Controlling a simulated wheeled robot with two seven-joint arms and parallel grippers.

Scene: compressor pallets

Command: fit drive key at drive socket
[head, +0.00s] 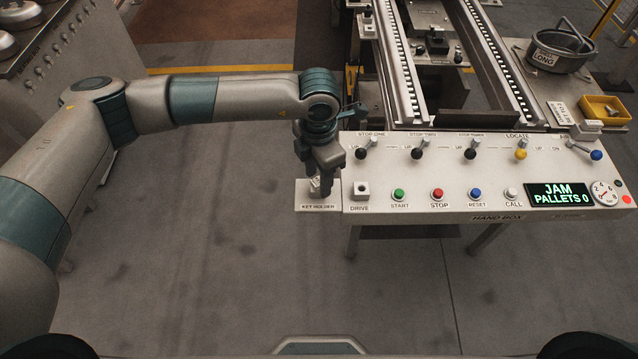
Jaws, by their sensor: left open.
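My left gripper (321,187) points down over the key holder (305,199), a pale plate labelled KEY HOLDER at the left end of the control panel. Its fingers are open, low at the holder. The drive key cannot be made out clearly; the gripper covers the middle of the holder. The drive socket (361,187) is a small pale block with a dark hole, above the label DRIVE, just right of the holder. Nothing is seen in the socket. My right gripper is out of view.
The control panel (420,205) has a row of levers above START, STOP, RESET and CALL buttons. Its display (559,194) reads JAM, PALLETS 0. Conveyor rails (400,70) run behind it. A yellow bin (604,110) and a dark round pot (558,55) stand at the right.

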